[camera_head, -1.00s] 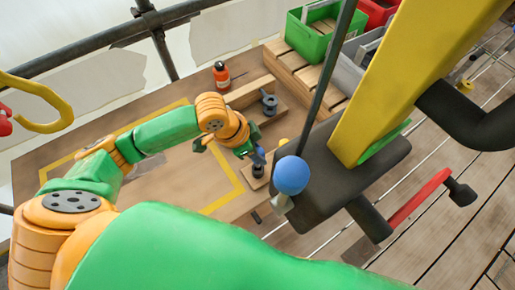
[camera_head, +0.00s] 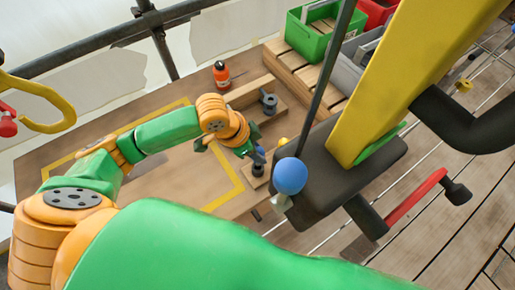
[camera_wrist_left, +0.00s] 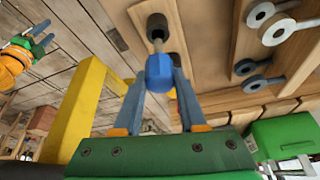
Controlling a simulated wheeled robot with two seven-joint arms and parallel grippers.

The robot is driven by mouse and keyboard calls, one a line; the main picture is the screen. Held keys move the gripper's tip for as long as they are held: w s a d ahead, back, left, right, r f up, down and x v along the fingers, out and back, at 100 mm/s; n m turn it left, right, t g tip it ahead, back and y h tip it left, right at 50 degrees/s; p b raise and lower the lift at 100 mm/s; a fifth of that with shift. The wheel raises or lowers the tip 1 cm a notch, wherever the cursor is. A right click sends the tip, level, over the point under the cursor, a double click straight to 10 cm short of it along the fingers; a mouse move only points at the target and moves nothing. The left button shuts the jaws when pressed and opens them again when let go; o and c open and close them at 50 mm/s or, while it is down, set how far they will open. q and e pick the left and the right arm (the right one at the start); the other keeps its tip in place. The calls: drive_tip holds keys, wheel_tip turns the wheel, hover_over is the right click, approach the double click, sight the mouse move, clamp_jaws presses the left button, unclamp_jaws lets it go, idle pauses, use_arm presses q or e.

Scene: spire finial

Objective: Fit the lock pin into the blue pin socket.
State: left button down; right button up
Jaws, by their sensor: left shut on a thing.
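My left gripper (camera_head: 254,152) is at the near right of the wooden bench. In the left wrist view its two blue-grey fingers (camera_wrist_left: 158,88) are shut on the blue head of the lock pin (camera_wrist_left: 159,72). The pin's metal shank points at a dark round holder (camera_wrist_left: 157,27) on a wooden block. The shank end is at the holder's mouth; I cannot tell how deep it sits. In the head view the dark holder (camera_head: 258,170) is just below the gripper. I cannot make out a blue pin socket for certain. My right gripper (camera_wrist_left: 42,38) shows small at the wrist view's upper left.
A blue ball (camera_head: 290,176) is close right of the gripper, beside a thin dark pole and a yellow beam (camera_head: 385,80) on a dark base. Grey ring-ended parts (camera_head: 269,103) lie on a block. An orange bottle (camera_head: 221,74) and green bin (camera_head: 322,32) stand behind.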

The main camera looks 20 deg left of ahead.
use_arm(q)
drive_tip(key=shift+p, duration=0.5)
idle(0.5)
drive_tip(key=shift+r+p, duration=0.1)
drive_tip(key=shift+p, duration=0.35)
drive_tip(key=shift+f+b, duration=1.45)
drive_tip(key=shift+f, duration=1.1)
drive_tip(key=shift+c, duration=2)
unclamp_jaws()
